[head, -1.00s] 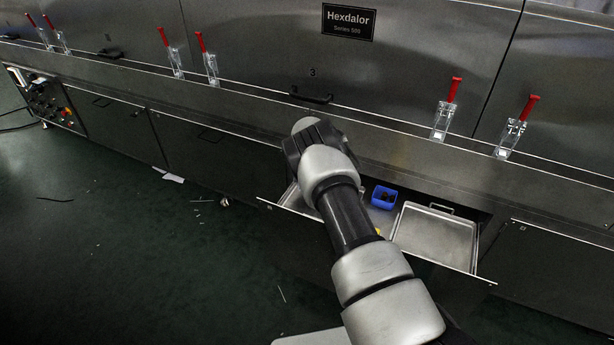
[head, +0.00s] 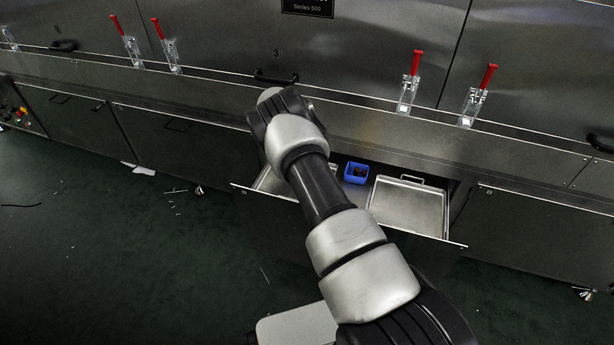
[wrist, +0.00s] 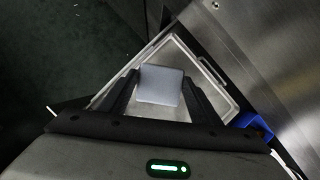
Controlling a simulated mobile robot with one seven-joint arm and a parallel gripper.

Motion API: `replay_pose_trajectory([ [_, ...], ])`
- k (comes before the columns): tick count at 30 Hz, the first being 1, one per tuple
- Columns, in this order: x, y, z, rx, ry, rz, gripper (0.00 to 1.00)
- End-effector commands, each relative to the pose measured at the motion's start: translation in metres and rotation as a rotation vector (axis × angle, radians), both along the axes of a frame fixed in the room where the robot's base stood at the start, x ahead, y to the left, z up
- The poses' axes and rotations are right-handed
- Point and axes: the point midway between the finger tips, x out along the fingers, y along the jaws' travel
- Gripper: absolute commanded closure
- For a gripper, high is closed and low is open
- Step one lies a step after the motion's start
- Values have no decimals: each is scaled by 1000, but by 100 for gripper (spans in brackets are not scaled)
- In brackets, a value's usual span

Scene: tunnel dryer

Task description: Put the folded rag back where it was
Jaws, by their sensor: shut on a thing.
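The folded rag (wrist: 160,84) is a small pale blue-grey square in the wrist view. My gripper (wrist: 160,92) is shut on it, with one dark finger at each side. The rag is over a shallow metal tray (wrist: 213,72) in the pulled-out drawer; I cannot tell whether it touches the tray's floor. In the head view this left tray (head: 265,182) shows only partly behind my arm. My fingers and the rag are hidden there by my wrist and arm.
The drawer (head: 430,236) also holds a blue bin (head: 356,172) with dark items and a right tray (head: 410,203), which looks empty. The dryer's steel front, with a door handle (head: 276,77) and red-handled clamps (head: 411,80), rises behind. Open green floor lies at left.

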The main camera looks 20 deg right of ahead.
Motion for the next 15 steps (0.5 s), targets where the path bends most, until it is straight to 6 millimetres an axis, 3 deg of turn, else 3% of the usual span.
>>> replay_pose_trajectory([
  [8, -27, -74, 5, 22, -14, -82, 68],
  [15, -77, -152, 8, 27, -23, -179, 68],
])
